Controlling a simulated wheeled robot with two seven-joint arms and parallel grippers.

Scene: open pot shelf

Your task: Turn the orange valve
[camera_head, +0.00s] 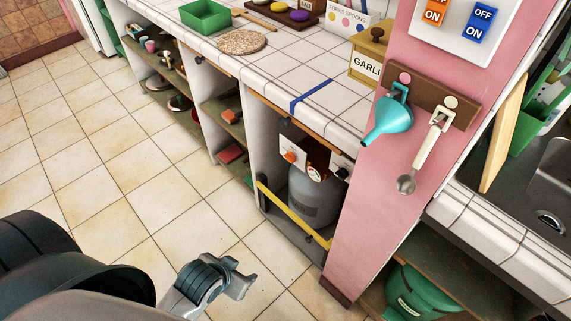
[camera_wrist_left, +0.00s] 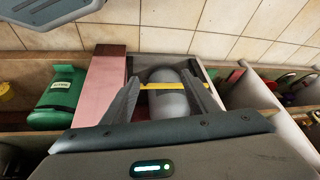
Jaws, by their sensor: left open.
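A small orange valve knob (camera_head: 290,157) sits on a white plate on the wall of an open shelf bay under the tiled counter. Beside it, in the bay, stands a grey gas cylinder (camera_head: 313,203) with an orange-brown part at its top. A yellow bar (camera_head: 291,214) crosses the bay in front of the cylinder. My left gripper (camera_head: 240,280) is open and empty, out over the floor in front of the bay and apart from it. In the left wrist view, the cylinder (camera_wrist_left: 170,98) and yellow bar (camera_wrist_left: 172,86) show between its fingers. The valve is not clear there.
A second white plate with a dark knob (camera_head: 341,170) is on the bay's right side. A pink post (camera_head: 375,205) with a hanging teal funnel (camera_head: 391,122) stands right of the bay. A green container (camera_head: 415,297) sits low at right. The tiled floor (camera_head: 130,170) is clear.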

